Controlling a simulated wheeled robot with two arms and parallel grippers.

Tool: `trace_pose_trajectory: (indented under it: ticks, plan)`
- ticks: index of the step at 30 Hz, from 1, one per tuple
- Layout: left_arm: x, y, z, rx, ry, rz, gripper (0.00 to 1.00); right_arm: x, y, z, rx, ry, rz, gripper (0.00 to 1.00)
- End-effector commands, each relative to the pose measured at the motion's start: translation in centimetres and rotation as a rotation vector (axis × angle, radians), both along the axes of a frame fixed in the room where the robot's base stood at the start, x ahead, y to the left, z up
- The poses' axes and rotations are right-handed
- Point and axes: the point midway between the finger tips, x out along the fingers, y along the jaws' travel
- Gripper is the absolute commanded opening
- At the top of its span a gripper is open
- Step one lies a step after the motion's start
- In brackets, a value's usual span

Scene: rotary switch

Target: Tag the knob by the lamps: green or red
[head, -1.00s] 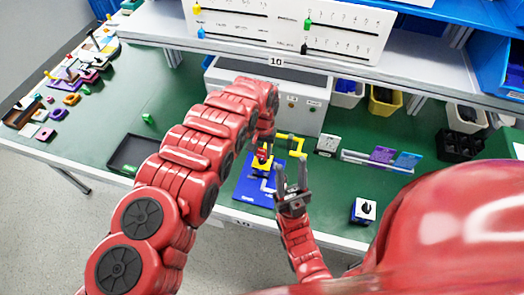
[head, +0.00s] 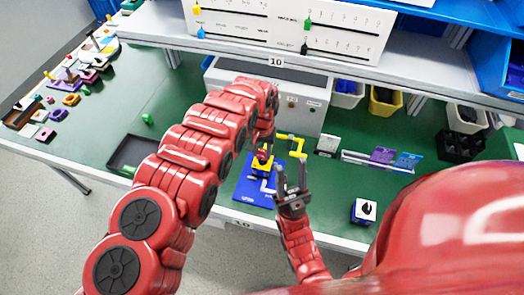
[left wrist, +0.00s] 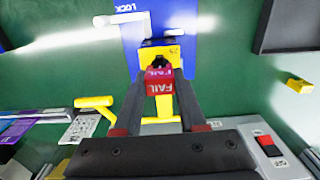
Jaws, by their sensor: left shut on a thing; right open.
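My left gripper (left wrist: 160,82) is shut on a red tag (left wrist: 159,89) marked FAIL. It holds the tag at a yellow block (left wrist: 160,52) on a blue board (left wrist: 132,40) marked LOCK; I cannot tell if tag and block touch. In the head view the tag (head: 263,156) shows small above the yellow block (head: 262,168). My right gripper (head: 292,192) is open and empty, right of the blue board (head: 247,195). A small box with a black rotary knob (head: 365,209) stands at the right front. Small round fittings (head: 292,101) sit on the grey box; whether any is lit is unclear.
The grey box (head: 265,88) stands behind the board. A yellow bent handle (head: 297,145) and a white plate (head: 327,145) lie right of it. A rail holds purple (head: 382,155) and blue (head: 407,160) tags.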

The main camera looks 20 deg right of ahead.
Motion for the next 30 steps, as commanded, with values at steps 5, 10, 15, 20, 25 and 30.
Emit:
trace_pose_trajectory:
  ticks: [5, 10, 15, 20, 25, 30]
  plan:
    - [0.0, 0.0, -0.1, -0.001, -0.001, 0.0, 0.0, 0.0, 0.0, -0.4, 0.0, 0.0, 0.0, 0.45]
    - [0.0, 0.0, 0.0, -0.001, -0.001, 0.0, 0.0, 0.0, 0.0, -0.3, 0.0, 0.0, 0.0, 0.45]
    - [0.0, 0.0, -0.1, 0.0, 0.0, 0.0, 0.0, 0.0, 0.0, -0.4, 0.0, 0.0, 0.0, 0.45]
    - [0.0, 0.0, -0.4, 0.0, 0.0, 0.0, 0.0, 0.0, 0.0, -0.6, 0.0, 0.0, 0.0, 0.45]
    - [0.0, 0.0, -0.9, 0.001, 0.001, 0.0, 0.0, 0.0, 0.0, -0.9, 0.0, 0.0, 0.0, 0.45]
    - [0.0, 0.0, -1.3, 0.001, 0.001, 0.0, 0.0, 0.0, 0.0, -1.2, 0.0, 0.0, 0.0, 0.45]
